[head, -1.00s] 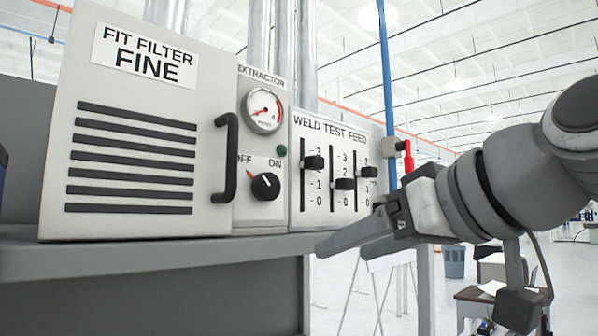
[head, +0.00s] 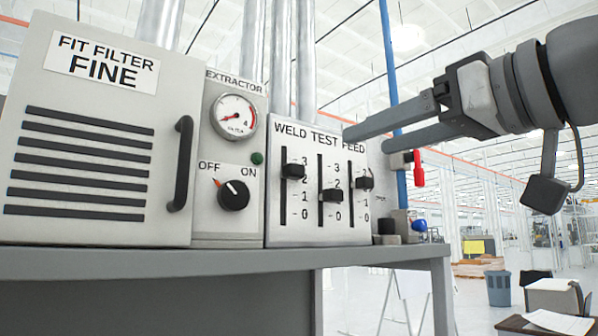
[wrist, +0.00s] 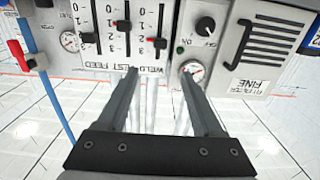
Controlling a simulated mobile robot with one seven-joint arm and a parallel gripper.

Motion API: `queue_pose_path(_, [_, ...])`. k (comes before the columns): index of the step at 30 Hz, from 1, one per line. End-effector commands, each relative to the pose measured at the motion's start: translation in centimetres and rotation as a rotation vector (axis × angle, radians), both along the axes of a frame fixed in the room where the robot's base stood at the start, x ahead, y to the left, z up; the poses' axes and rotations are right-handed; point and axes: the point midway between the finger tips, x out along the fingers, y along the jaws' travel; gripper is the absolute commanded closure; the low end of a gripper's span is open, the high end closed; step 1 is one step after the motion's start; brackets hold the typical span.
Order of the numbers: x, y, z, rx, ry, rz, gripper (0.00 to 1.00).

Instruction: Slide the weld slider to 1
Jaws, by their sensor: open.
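The weld slider (head: 293,171) is the leftmost of the black knobs on the white WELD TEST FEED panel (head: 310,232). It sits between 2 and 3 on its vertical slot. In the upside-down wrist view, the weld slider (wrist: 160,43) is the rightmost knob. My gripper (head: 366,140) is open and empty, at the panel's upper right in the head view. In the wrist view, my gripper (wrist: 162,69) has its fingertips apart on either side of the weld slot's line, at the panel's lettered edge. It touches no knob that I can see.
The test slider (head: 331,195) is near 1 and the feed slider (head: 364,182) near 2. The extractor dial (head: 233,195) and a black handle (head: 180,164) are to the left. A red lever (head: 418,168) and blue pipe (head: 391,80) are to the right. A grey shelf (head: 200,262) runs below.

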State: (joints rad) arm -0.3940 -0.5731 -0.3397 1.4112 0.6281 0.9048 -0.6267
Motion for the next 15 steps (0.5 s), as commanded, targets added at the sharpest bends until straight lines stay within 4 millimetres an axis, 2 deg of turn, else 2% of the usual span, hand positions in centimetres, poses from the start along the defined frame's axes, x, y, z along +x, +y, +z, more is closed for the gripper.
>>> queue_pose_path(15, [9.3, 6.4, 0.1, -0.003, 0.006, 0.003, 0.32])
